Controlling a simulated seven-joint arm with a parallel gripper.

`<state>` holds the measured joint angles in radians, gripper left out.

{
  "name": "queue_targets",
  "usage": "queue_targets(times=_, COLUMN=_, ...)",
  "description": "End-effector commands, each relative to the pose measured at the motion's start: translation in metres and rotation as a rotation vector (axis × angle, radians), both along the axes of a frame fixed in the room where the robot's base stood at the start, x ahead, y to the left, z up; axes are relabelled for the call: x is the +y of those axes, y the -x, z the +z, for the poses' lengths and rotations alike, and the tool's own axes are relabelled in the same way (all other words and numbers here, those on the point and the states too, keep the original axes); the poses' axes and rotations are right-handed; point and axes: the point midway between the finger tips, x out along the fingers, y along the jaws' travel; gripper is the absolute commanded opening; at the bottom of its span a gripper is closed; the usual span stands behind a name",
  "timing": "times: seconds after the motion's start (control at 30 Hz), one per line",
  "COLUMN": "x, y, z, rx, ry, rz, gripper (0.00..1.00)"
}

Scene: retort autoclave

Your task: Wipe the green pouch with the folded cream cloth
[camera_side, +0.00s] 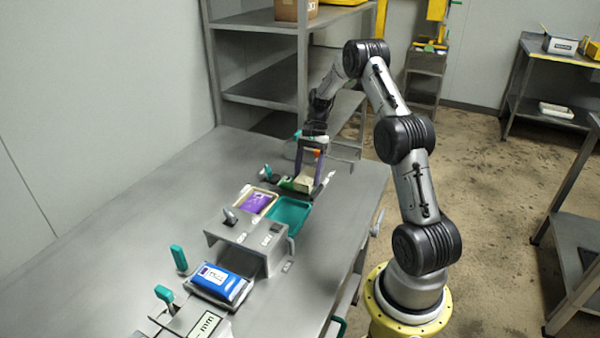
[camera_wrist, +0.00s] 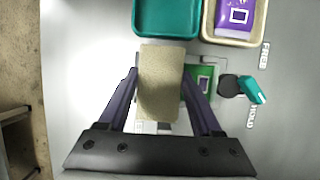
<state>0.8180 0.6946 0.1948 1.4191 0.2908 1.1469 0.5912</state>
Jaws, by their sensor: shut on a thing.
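The folded cream cloth (camera_wrist: 161,82) is held between the two fingers of my gripper (camera_wrist: 164,100) in the wrist view. It also shows in the side view (camera_side: 304,183), low over the table at the far end. The green pouch (camera_wrist: 203,84) lies just right of the cloth in the wrist view, partly hidden by the cloth and the right finger. In the side view a strip of the green pouch (camera_side: 286,184) shows left of the cloth. I cannot tell whether the cloth touches the pouch.
A teal tray (camera_wrist: 166,33) and a cream tray (camera_wrist: 208,28) with a purple pouch (camera_wrist: 234,18) lie close by. A teal-handled lever (camera_wrist: 252,90) stands right of the green pouch. A grey housing (camera_side: 245,243) and a blue pack (camera_side: 219,284) are nearer the side camera. The left table is clear.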

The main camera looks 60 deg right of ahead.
Motion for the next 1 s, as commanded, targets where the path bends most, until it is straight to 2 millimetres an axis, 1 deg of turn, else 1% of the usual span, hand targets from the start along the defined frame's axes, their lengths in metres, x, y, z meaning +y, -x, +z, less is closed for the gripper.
queue_targets(times=0.07, x=-0.001, y=-0.002, z=0.018, rx=-0.007, ry=0.007, rz=0.000, gripper=0.22)
queue_targets(times=0.63, x=0.000, y=-0.002, z=0.068, rx=-0.004, ry=0.004, rz=0.000, gripper=0.22)
queue_targets(times=0.8, x=0.000, y=-0.002, z=0.078, rx=-0.004, ry=0.003, rz=0.001, gripper=0.22)
queue_targets(times=1.0, x=0.000, y=-0.002, z=0.079, rx=-0.003, ry=0.002, rz=0.000, gripper=0.22)
